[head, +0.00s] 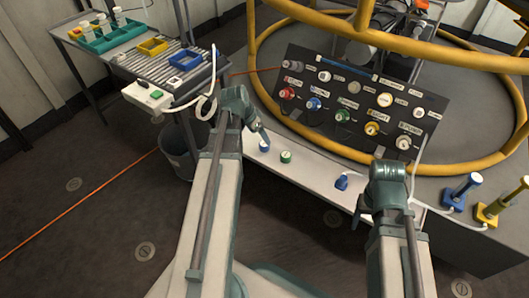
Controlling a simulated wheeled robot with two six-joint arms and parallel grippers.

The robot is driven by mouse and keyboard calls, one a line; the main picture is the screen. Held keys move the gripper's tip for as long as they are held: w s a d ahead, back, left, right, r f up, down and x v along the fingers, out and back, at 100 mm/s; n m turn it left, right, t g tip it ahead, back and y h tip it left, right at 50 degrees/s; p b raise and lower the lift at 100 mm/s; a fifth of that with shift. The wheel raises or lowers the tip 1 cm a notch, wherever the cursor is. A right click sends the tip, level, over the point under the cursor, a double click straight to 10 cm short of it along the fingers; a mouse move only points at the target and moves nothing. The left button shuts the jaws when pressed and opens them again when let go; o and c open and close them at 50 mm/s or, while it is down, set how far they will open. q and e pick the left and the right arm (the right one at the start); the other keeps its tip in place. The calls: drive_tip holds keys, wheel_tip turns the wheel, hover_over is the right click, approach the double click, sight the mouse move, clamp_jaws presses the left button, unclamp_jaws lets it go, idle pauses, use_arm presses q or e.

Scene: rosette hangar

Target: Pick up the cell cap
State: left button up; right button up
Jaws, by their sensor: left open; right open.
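Several small parts lie on the white shelf (310,182) in front of the dark panel. A round green cap with a pale top (286,157) sits near its left part. A blue piece with a pale top (264,146) is just left of it, and a blue piece (341,182) lies further right. I cannot tell which one is the cell cap. My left gripper (262,136) is open, close above the left blue piece and partly hiding it. My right gripper (366,214) is open near the shelf's right part, mostly hidden by its own wrist.
A dark panel (325,82) with coloured knobs stands behind the shelf, inside a yellow ring rail (262,99). Blue (462,191) and yellow (492,208) handled pieces stand at right. A cart (165,66) with trays and a bin (178,150) are at left.

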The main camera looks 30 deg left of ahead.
sight(264, 143)
use_arm(q)
drive_tip(key=shift+b+x, duration=0.6)
drive_tip(key=shift+x, duration=0.65)
use_arm(e)
drive_tip(key=shift+f, duration=1.15)
drive_tip(key=shift+f, duration=0.1)
use_arm(q)
drive_tip(key=b+x, duration=0.5)
drive_tip(key=shift+a+f, duration=0.2)
use_arm(e)
wheel_tip(264, 143, down, 5)
drive_tip(key=shift+r, duration=0.15)
use_arm(q)
drive_tip(key=shift+r, duration=0.1)
clamp_jaws()
